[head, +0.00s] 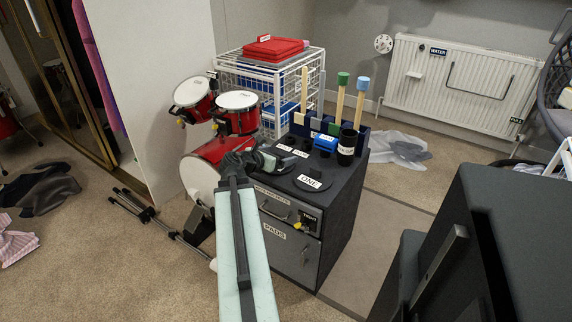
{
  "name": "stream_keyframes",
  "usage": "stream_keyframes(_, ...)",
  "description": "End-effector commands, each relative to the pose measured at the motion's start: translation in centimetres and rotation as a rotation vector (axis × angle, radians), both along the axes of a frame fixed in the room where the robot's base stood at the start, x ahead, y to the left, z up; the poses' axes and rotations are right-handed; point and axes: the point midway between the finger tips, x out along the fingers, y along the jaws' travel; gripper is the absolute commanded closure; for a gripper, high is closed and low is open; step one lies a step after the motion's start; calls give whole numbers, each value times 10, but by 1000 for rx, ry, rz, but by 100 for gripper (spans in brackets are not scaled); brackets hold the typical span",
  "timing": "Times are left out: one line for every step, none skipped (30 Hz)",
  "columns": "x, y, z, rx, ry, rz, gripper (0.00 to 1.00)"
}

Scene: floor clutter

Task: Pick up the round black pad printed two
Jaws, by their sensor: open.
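Round black pads lie on top of a dark cabinet (340,190). The nearest pad, printed ONE (312,183), lies at its front right. Another dark pad (283,168) lies to the left, partly covered by my gripper. Two white labels sit further back, and their print is too small to read. I cannot tell which pad is printed two. My gripper (266,160) is at the left part of the cabinet top, over or close to the pads there. It is open, and nothing shows held in it. Its height above the top is hard to tell.
A black cup (347,143), a blue block (326,142) and upright wooden sticks (338,104) stand at the cabinet's back. Red drums (237,112) stand left, beside a white wire rack (268,80). A stand (150,218) lies on the carpet. A dark box (520,230) stands right.

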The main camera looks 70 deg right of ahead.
Motion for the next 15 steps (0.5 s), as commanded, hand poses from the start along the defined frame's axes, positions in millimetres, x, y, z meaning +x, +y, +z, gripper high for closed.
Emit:
stream_keyframes(-3,-11,-7,0,0,-5,8)
stream_keyframes(-3,-15,-9,0,0,-5,8)
stream_keyframes(-3,-18,-10,0,0,-3,8)
stream_keyframes(-2,-20,-10,0,1,-2,8)
stream_keyframes(-1,-20,-10,0,1,0,8)
stream_keyframes(0,-20,-10,0,1,4,8)
stream_keyframes(1,-19,-9,0,1,5,8)
stream_keyframes(2,-19,-9,1,2,6,8)
stream_keyframes(2,-18,-9,0,1,7,8)
stream_keyframes(3,-18,-9,0,1,8,8)
stream_keyframes(3,-18,-9,0,1,8,11)
stream_keyframes(3,-18,-9,0,1,9,22)
stream_keyframes(4,-17,-9,0,1,9,31)
stream_keyframes(4,-17,-9,0,1,9,39)
stream_keyframes(4,-17,-9,0,1,9,50)
